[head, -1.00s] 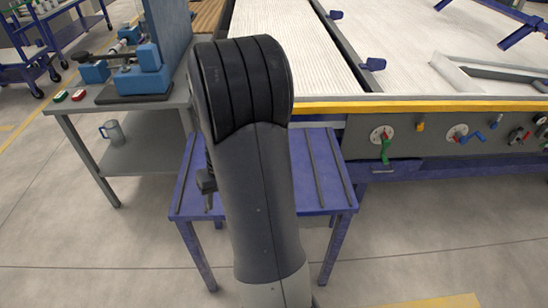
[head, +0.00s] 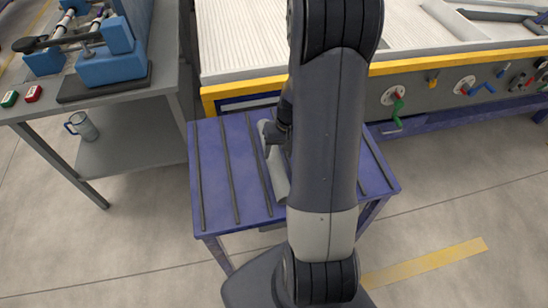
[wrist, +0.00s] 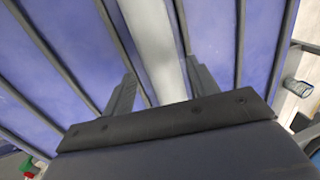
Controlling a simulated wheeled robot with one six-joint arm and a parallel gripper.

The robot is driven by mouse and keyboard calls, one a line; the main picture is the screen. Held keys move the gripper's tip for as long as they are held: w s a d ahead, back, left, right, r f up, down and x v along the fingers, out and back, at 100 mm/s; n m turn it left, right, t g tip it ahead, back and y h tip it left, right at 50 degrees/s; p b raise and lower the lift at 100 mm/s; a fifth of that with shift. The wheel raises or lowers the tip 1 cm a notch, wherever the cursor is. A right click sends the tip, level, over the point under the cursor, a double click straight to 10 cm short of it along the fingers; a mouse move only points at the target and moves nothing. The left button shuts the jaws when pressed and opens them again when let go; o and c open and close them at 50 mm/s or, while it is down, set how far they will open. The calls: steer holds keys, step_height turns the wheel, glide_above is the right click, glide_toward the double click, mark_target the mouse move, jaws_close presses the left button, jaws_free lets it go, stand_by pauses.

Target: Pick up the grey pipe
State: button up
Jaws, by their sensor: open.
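The grey pipe (head: 278,174) lies on the blue table (head: 208,150) between dark raised strips, partly hidden behind my arm in the head view. In the wrist view the pipe (wrist: 153,45) runs lengthwise between the two fingers of my gripper (wrist: 162,85). The fingers are apart, one on each side of the pipe, and I see no clear contact. In the head view my gripper (head: 270,132) is mostly hidden by my arm, over the far part of the pipe.
A large table with a yellow edge (head: 415,63) and coloured valves lies behind. The left of the blue table is clear.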

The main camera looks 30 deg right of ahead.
mark_target(276, 159)
steer(key=f, duration=0.3)
steer(key=a+f, duration=0.1)
steer(key=shift+w+f, duration=0.1)
steer(key=shift+f, duration=0.3)
steer(key=c, duration=0.8)
steer(key=shift+r, duration=0.15)
steer(key=shift+c, duration=0.2)
